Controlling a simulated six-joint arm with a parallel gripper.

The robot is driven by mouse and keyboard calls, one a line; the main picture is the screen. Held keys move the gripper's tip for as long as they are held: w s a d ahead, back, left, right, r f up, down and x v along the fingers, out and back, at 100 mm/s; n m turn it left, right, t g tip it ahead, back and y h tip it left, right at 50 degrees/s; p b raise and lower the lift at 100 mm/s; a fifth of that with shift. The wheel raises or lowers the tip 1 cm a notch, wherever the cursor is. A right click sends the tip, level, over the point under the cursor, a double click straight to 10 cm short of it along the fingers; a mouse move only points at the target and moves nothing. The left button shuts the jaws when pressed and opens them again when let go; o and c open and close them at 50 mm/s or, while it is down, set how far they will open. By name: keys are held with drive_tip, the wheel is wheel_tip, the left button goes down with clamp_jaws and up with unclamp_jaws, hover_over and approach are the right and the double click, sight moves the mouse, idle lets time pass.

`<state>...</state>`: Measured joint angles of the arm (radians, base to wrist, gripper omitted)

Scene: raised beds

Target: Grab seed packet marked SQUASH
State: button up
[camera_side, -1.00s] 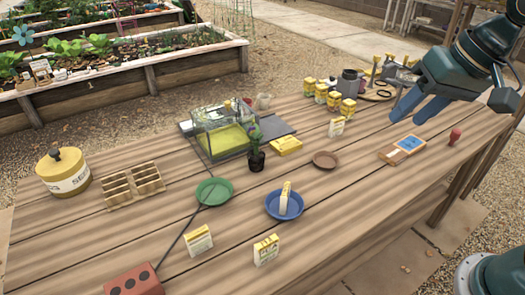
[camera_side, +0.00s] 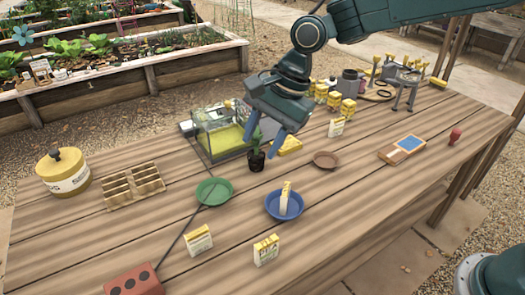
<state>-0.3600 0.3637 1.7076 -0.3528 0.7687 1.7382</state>
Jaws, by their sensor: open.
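Several small white-and-yellow seed packets stand on the table, and their print is too small to read, so I cannot tell which says SQUASH. One packet (camera_side: 199,240) stands at the front left, and another packet (camera_side: 266,250) stands to its right. A third packet (camera_side: 285,196) stands tilted in a blue dish (camera_side: 297,211). A further packet (camera_side: 336,128) stands farther back, right of my gripper.
A clear bin with yellow-green contents (camera_side: 218,137) stands just left of my gripper. A green dish (camera_side: 214,191), a brown saucer (camera_side: 325,160), a seed tray (camera_side: 133,186) and a yellow tin (camera_side: 63,172) stand apart. A dark cable crosses the table to a red block (camera_side: 134,281).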

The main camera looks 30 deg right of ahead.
sight(196, 242)
drive_tip(key=w+a+f+m+g, duration=0.2)
drive_tip(key=a+f+m, duration=0.2)
drive_tip(key=a+f, duration=0.7)
drive_tip(key=shift+w+a+f+m+y, duration=0.15)
drive_tip(key=shift+a+f+m+y, duration=0.15)
drive_tip(key=shift+m+y, duration=0.1)
drive_tip(key=shift+x, duration=4.3)
drive_tip(key=shift+d, duration=0.1)
drive_tip(key=shift+x, duration=2.65)
drive_tip(key=shift+d, duration=0.1)
drive_tip(key=shift+c, duration=0.2)
clamp_jaws()
